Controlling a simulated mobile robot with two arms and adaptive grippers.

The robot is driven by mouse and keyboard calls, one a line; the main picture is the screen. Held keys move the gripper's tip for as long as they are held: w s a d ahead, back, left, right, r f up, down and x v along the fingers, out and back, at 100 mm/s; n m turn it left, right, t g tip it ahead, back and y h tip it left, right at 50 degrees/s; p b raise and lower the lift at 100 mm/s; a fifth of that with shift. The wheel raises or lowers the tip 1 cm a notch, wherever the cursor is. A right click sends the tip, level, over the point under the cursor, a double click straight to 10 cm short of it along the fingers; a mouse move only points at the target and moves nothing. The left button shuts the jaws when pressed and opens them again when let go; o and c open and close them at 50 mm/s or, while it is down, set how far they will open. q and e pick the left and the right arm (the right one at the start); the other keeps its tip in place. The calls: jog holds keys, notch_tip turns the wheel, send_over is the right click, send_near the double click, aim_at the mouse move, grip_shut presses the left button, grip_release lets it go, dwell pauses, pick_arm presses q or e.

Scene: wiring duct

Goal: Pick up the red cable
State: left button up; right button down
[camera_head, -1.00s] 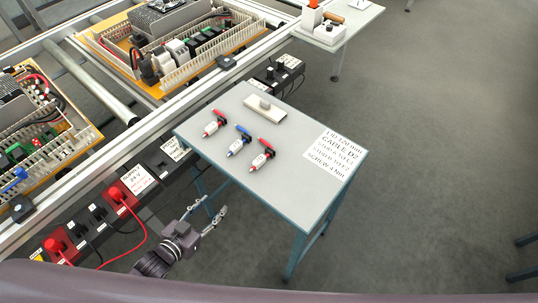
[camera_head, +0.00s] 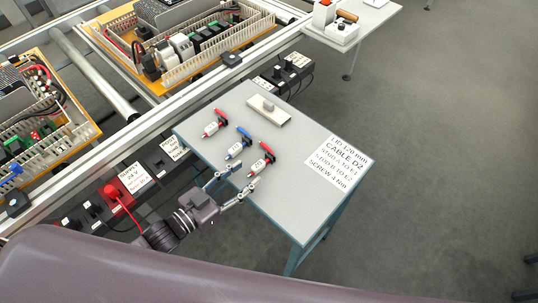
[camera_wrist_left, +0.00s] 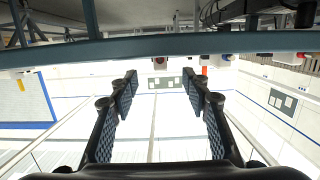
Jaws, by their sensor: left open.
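Two red cables lie on the small grey table (camera_head: 308,212), one at the far left (camera_head: 214,123) and one nearer me (camera_head: 261,158). Each has a white label. A blue cable (camera_head: 239,143) lies between them. My left gripper (camera_head: 244,179) is open and empty at the table's left edge, its fingers pointing toward the nearer red cable, apart from it. In the left wrist view the open fingers (camera_wrist_left: 163,88) have nothing between them, and small red parts (camera_wrist_left: 205,70) show beyond the teal table edge. My right gripper is not in view.
The table's front is clear.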

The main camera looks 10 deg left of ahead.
aim_at(259, 164)
pick_arm(q)
jog(key=shift+w+d, duration=0.15)
jog(key=shift+w, duration=0.15)
jog(key=shift+w+d, duration=0.2)
jog(key=shift+w, duration=0.1)
jog(key=shift+w+d, duration=0.2)
jog(key=shift+w, duration=0.1)
jog(key=shift+w+d+f, duration=0.15)
jog(key=shift+w+d, duration=0.2)
jog(key=shift+w, duration=0.15)
jog(key=x, duration=0.3)
jog(key=shift+w+d+f+p, duration=0.1)
jog(key=shift+w+p, duration=0.1)
jog(key=shift+p, duration=0.2)
jog(key=shift+w+d+f, duration=0.1)
jog(key=shift+w+d, duration=0.15)
jog(key=shift+w, duration=0.05)
grip_shut()
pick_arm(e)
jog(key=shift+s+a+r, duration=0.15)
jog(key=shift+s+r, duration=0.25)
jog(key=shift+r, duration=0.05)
